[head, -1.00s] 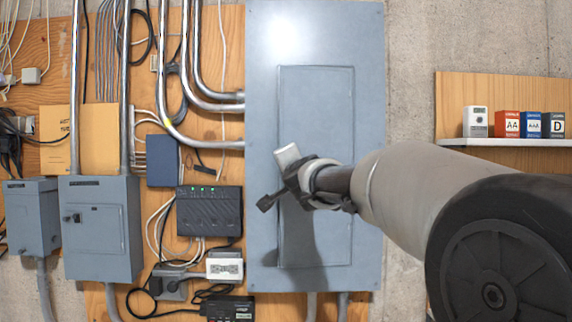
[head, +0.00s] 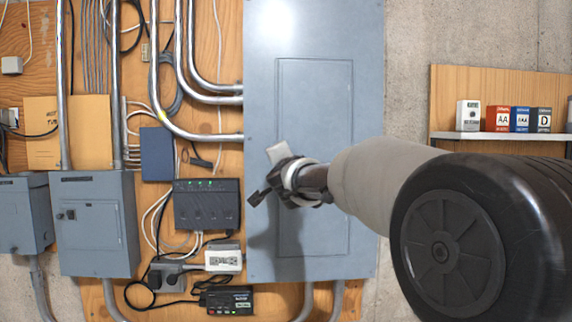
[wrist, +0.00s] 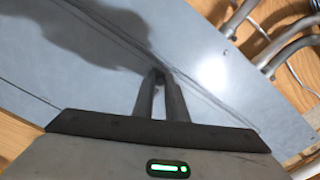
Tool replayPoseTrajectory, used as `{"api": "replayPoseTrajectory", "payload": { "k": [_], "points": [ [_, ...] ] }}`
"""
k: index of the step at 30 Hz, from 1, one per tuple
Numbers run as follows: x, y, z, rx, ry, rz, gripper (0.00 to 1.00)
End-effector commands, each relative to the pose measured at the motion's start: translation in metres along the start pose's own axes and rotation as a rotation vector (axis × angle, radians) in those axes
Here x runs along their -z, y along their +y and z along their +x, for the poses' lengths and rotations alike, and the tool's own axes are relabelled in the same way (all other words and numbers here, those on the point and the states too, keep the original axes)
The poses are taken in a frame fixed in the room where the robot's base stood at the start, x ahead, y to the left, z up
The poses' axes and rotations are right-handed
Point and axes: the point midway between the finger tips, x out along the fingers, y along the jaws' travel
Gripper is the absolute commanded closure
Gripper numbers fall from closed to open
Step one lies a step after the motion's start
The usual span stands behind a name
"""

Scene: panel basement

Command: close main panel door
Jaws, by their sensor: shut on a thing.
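The main panel (head: 260,120) is a tall grey metal box in the middle of the head view. Its door (head: 315,100) is a rectangle outlined on its front, looking flush or nearly so. My gripper (head: 264,176) is at the door's left edge, about mid-height, with my arm reaching in from the right. In the wrist view my two fingers (wrist: 158,76) are close together, with their tips at the seam line along the door edge. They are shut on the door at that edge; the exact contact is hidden.
Left of the panel are metal conduits (head: 163,60), a black router with green lights (head: 207,207) and a grey switch box (head: 98,225). At right, a shelf (head: 500,136) holds small battery boxes (head: 521,119). Bare concrete wall lies between.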

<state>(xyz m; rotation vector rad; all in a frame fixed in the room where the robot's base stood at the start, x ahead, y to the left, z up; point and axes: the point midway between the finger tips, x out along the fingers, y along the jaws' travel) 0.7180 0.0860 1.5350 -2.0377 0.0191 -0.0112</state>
Motion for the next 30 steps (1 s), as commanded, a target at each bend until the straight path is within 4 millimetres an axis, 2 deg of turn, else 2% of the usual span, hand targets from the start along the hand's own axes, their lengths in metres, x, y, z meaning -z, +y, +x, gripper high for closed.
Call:
{"api": "replayPoseTrajectory", "payload": {
  "k": [2,3,6,17,23,30],
  "points": [
    [0.003,-0.004,0.0,0.006,0.005,0.0,1.0],
    [0.003,-0.004,0.0,0.006,0.005,0.0,0.86],
    [0.003,-0.004,0.0,0.006,0.005,0.0,0.69],
    [0.001,-0.002,-0.005,0.003,0.002,-0.001,0.69],
    [0.001,-0.001,-0.037,0.006,0.003,-0.002,0.69],
    [0.002,-0.003,-0.098,0.007,0.004,-0.002,0.69]
  ]
}}
